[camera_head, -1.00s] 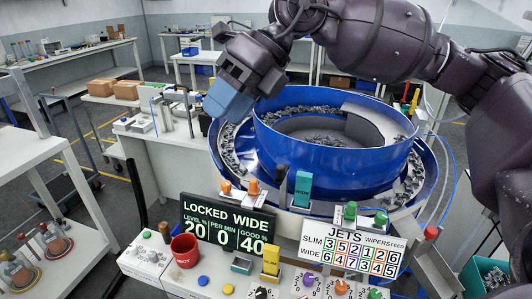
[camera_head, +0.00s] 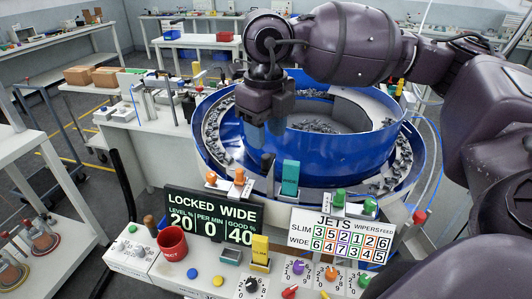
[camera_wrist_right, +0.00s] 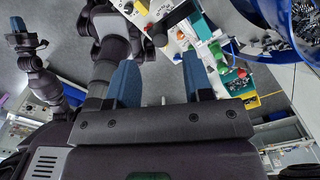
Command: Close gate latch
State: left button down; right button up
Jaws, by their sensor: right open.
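I cannot single out the gate latch for certain. A teal upright block (camera_head: 290,178) stands at the front rim of the blue bowl (camera_head: 330,158), with a slim dark upright piece (camera_head: 268,166) just left of it. Orange knobs (camera_head: 239,177) sit further left.
A black display (camera_head: 211,215) reading "LOCKED WIDE" and a white "JETS" board (camera_head: 340,237) stand in front of the bowl. A red cup (camera_head: 173,243), a yellow block (camera_head: 260,252) and several knobs crowd the panel. Dark connectors lie in the bowl.

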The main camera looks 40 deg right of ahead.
aim_at(266, 156)
jog(key=shift+f, duration=2.9)
grip_shut()
